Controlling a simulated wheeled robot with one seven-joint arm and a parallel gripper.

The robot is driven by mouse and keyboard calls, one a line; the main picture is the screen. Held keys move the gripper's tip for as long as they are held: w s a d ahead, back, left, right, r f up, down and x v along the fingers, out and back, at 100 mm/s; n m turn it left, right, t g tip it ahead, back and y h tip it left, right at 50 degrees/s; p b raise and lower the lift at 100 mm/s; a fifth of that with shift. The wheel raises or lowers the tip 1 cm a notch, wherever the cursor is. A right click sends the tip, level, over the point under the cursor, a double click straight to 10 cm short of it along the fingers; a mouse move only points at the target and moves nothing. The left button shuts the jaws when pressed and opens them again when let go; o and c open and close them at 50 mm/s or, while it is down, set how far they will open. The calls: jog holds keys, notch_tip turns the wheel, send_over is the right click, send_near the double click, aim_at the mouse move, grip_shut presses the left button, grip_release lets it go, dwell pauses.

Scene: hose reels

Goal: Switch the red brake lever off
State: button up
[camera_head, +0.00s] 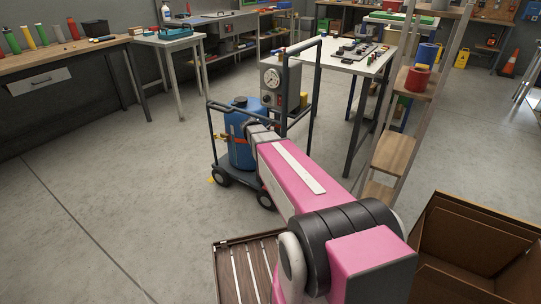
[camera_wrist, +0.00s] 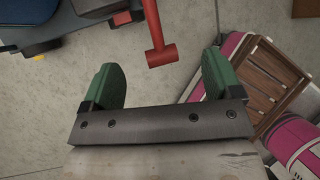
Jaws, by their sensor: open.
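The red brake lever (camera_wrist: 161,52) shows in the wrist view as a red bar with a wider block at its end. It hangs down from the top edge near the dark cart body, and its upper end is cut off. My gripper (camera_wrist: 162,78) has green fingertips spread wide apart and nothing between them. The lever's end lies just beyond the fingertips, between their lines, apart from both. In the head view my pink arm reaches to the wheeled cart (camera_head: 241,181) with a blue tank (camera_head: 239,153). My fingers and the lever cannot be made out clearly there.
A gauge box (camera_head: 281,86) stands on the cart's frame. A white-topped table (camera_head: 345,62) is behind it, and a wooden ladder shelf (camera_head: 392,152) stands to the right. A slatted wooden piece (camera_head: 228,268) and an open brown box (camera_head: 468,232) are nearby. Floor at left is clear.

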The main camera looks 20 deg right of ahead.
jog(key=shift+v, duration=2.25)
jog(key=s+a+f+m+g+y, duration=0.1)
jog(key=s+a+m+y, duration=0.1)
jog(key=s+m, duration=0.8)
jog(key=s+a+f+m+y, duration=0.2)
jog(key=s+m+y, duration=0.1)
jog(key=s+m, duration=0.8)
jog(key=m, duration=0.4)
jog(key=shift+s+a+f+m+g+y, duration=0.2)
jog(key=shift+a+f+m+g+y, duration=0.1)
jog(key=shift+a+m+g, duration=0.1)
